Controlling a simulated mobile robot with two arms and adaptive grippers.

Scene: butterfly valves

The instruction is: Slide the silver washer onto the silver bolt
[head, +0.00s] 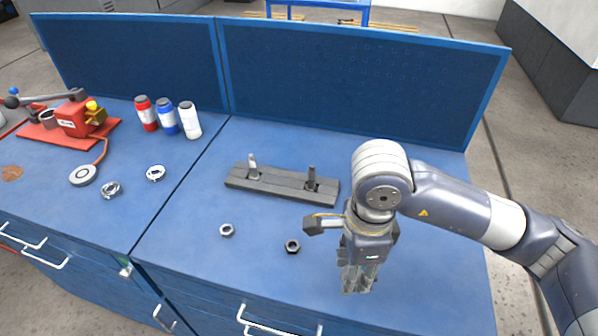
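A dark grey block (275,188) lies on the blue bench top with two upright bolts. The silver bolt (252,164) stands on its left part, the black bolt (311,176) on its right part. A small silver ring (227,230) lies flat in front of the block; I cannot tell whether it is the silver washer or a nut. My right gripper (358,286) points down over the bench, right of and nearer than the block. Its fingertips are small and partly hidden, so its opening and anything between them cannot be told. My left gripper is not in view.
A black nut (293,246) lies between the silver ring and my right gripper. On the left are metal rings (111,190) (155,173), bottles (167,118) and a red device (75,118). A blue back panel (350,85) closes the rear. The bench's front middle is clear.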

